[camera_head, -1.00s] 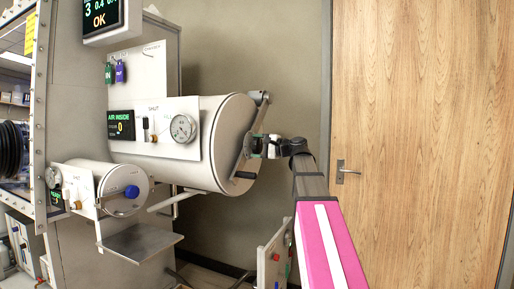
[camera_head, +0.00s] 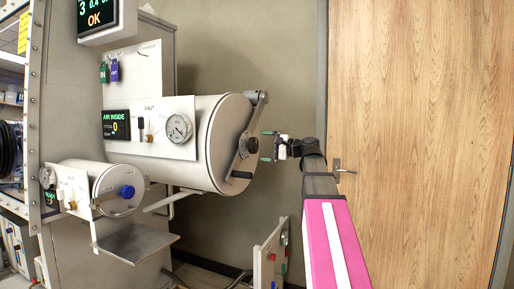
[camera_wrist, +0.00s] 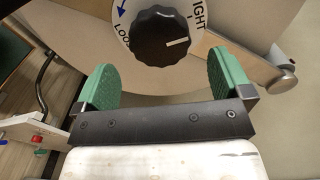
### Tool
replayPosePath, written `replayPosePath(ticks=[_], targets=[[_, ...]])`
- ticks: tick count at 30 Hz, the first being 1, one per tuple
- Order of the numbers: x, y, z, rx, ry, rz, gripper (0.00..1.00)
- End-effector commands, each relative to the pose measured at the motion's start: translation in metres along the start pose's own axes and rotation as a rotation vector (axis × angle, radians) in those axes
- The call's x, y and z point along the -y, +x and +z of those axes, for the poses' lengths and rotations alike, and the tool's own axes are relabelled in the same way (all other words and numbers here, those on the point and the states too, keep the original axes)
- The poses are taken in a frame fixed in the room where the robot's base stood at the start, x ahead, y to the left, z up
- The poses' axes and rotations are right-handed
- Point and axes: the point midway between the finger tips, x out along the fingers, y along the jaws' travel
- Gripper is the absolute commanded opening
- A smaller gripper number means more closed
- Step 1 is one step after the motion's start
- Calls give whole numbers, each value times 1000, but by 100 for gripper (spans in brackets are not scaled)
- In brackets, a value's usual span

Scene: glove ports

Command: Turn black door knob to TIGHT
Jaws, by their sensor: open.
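The black door knob (camera_head: 252,145) sits at the middle of the big round chamber door (camera_head: 229,132). In the wrist view the ribbed knob (camera_wrist: 162,36) has a white pointer line toward the right, close to the start of the TIGHT lettering (camera_wrist: 201,14). The LOOSE lettering (camera_wrist: 123,36) is at its left, with a blue arrow, and is partly cut off or hidden. My gripper (camera_head: 266,146) is open and empty, just right of the knob. Its green-padded fingers also show in the wrist view (camera_wrist: 160,68), spread wide below the knob and apart from it.
A metal bar (camera_head: 247,133) with a black handle (camera_head: 241,174) crosses the big door. A smaller chamber with a blue knob (camera_head: 127,191) and a metal shelf (camera_head: 135,242) are lower left. A low panel (camera_head: 271,258) stands below my arm. A wooden door (camera_head: 420,130) is at right.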

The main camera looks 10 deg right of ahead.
Motion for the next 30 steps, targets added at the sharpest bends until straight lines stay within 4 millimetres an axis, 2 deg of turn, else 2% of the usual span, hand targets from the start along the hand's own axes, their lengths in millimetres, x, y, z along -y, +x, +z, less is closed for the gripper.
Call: replayPosePath(ticks=[3, 9, 23, 26, 29, 30], targets=[[-1, -21, 0, -3, 0, 0, 97], [-1, -43, 0, -1, 1, 0, 97], [-1, -49, 0, 0, 1, 1, 97], [-11, -46, -2, -6, -1, 18, 97], [-39, -37, -8, -23, -8, 69, 97], [-56, -32, -11, -32, -13, 100, 97]])
